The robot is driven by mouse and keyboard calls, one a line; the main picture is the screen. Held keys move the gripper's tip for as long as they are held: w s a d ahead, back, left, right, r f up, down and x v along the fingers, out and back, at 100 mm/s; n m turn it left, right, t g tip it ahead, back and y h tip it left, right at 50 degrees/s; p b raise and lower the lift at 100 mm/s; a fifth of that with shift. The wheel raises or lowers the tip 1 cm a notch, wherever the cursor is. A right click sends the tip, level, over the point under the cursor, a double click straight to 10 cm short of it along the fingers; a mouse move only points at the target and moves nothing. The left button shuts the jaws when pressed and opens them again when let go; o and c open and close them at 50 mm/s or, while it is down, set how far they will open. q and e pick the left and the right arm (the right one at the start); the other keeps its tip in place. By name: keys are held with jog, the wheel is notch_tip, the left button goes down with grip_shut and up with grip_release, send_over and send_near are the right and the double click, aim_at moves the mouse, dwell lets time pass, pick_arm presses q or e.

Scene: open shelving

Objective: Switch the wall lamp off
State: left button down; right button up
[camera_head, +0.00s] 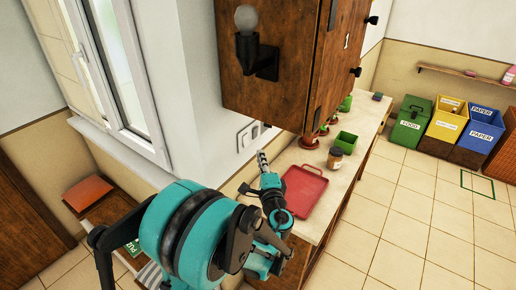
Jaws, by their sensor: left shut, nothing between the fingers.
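The wall lamp (257,55) is a black bracket with a round bulb (246,18) on the side of a wooden wall cabinet. The bulb looks grey, with no visible glow. A light switch plate (247,138) sits on the white wall below the cabinet, with a small dark fitting beside it. My left gripper (262,156) is shut and empty, pointing up just below and right of the plate. It looks close to the wall, but I cannot tell if it touches. My right gripper is out of view.
The counter (342,183) under the cabinet holds a red tray (302,190), a jar (335,158), a green box (346,142) and plant pots. The wooden cabinet (300,60) overhangs the wall. Several colored bins (447,118) stand at the far right; tiled floor is clear before them.

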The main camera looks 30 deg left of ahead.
pick_arm(q)
jog(key=v, duration=0.3)
jog(key=shift+d+r, duration=0.25)
jog(key=shift+r, duration=0.05)
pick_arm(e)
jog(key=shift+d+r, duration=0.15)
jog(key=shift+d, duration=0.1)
pick_arm(q)
jog(key=s+d+f+n+g+h+b, duration=0.1)
jog(key=s+d+f+n+g+h, duration=0.1)
jog(key=s+f+n+g+h, duration=0.6)
jog(key=s+d+f+n+h+b, duration=0.1)
jog(key=s+d+h, duration=0.3)
jog(key=s+d, duration=0.8)
jog(key=shift+d+f+n, duration=0.2)
jog(key=shift+f+n, duration=0.55)
jog(key=shift+n, duration=0.15)
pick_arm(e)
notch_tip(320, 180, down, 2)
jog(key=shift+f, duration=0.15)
